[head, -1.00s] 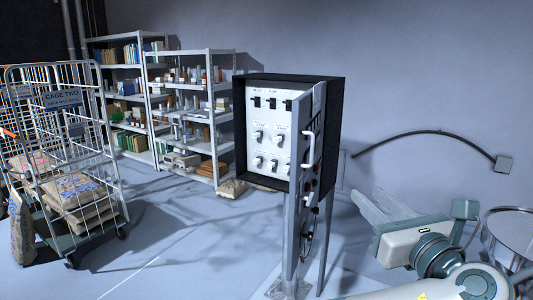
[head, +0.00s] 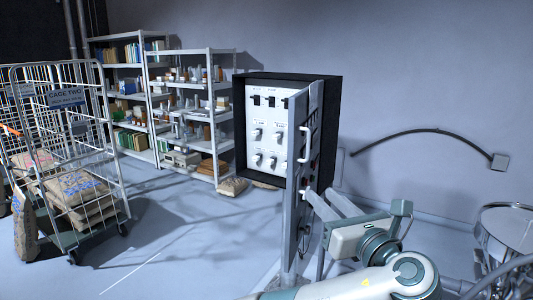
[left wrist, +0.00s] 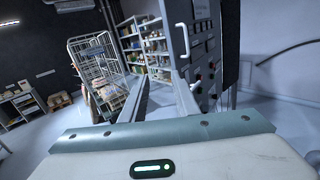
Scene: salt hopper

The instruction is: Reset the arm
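My left gripper (head: 319,193) is in the lower right of the head view, its two pale fingers pointing toward the open door of the control cabinet. In the left wrist view its fingers (left wrist: 162,79) stand apart with nothing between them, so it is open and empty. The fingertips are close to the door's edge; I cannot tell whether they touch. My right gripper is not in view.
The black-framed control cabinet (head: 338,130) stands on legs with a white switch panel (head: 267,140). Its door (head: 302,150) with a handle is swung open. A wire cage trolley (head: 118,190) with sacks and shelving (head: 220,120) stand left. A metal hopper (head: 508,235) is right. Open floor lies between.

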